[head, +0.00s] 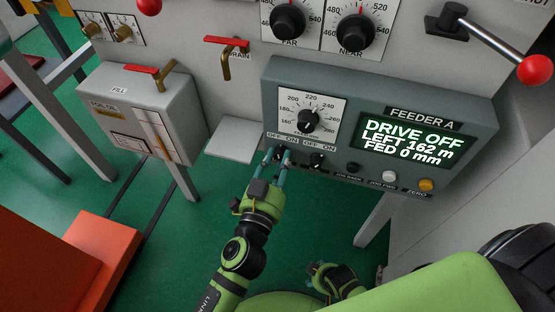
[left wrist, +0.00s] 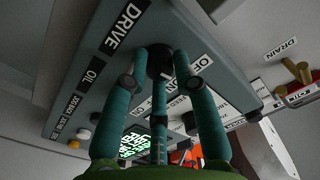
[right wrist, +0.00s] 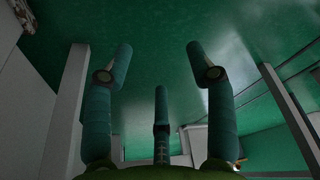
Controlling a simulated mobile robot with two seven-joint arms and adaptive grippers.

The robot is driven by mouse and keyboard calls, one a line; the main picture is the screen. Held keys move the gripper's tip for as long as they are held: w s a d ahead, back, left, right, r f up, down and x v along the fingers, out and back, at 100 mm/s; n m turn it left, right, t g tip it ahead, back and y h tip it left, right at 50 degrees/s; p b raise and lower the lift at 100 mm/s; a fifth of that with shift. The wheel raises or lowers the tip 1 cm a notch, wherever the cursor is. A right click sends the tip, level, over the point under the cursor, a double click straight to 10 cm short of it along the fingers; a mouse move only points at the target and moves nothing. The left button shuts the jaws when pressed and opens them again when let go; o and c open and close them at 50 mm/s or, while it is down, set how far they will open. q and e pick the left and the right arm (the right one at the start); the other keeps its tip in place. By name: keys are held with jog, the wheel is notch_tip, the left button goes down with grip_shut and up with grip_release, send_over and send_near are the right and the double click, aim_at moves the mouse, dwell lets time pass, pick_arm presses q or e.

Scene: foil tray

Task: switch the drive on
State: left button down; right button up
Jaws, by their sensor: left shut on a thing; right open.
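The feeder panel (head: 345,165) is a grey box marked FEEDER A. Its display (head: 412,140) reads DRIVE OFF, LEFT 162 m, FED 0 mm. The drive switch (left wrist: 160,60) is a dark knob beside the DRIVE label in the left wrist view, with OFF and ON marked by it. My left gripper (head: 280,158) is shut on this knob, its fingers around it; they partly hide the knob and its pointer. My right gripper (head: 318,268) is open and empty, low over the green floor; its spread fingers show in the right wrist view (right wrist: 160,75).
A second OFF/ON knob (head: 317,160) sits just right of the held one. A round dial (head: 308,120) is above, and white and orange buttons (head: 426,185) are at the lower right. A grey tank (head: 150,115) with a red-handled valve stands left.

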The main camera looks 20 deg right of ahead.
pick_arm(q)
jog(key=m, duration=0.3)
jog(key=shift+m, duration=0.4)
jog(key=m, duration=0.2)
jog(key=shift+m+p, duration=0.3)
jog(key=shift+p, duration=0.05)
jog(key=shift+m, duration=0.6)
pick_arm(e)
jog(key=shift+w+f, duration=0.2)
jog(key=shift+f, duration=0.05)
jog(key=shift+w, duration=0.25)
pick_arm(q)
jog(key=c, duration=1)
grip_release()
pick_arm(e)
jog(key=shift+d, duration=0.1)
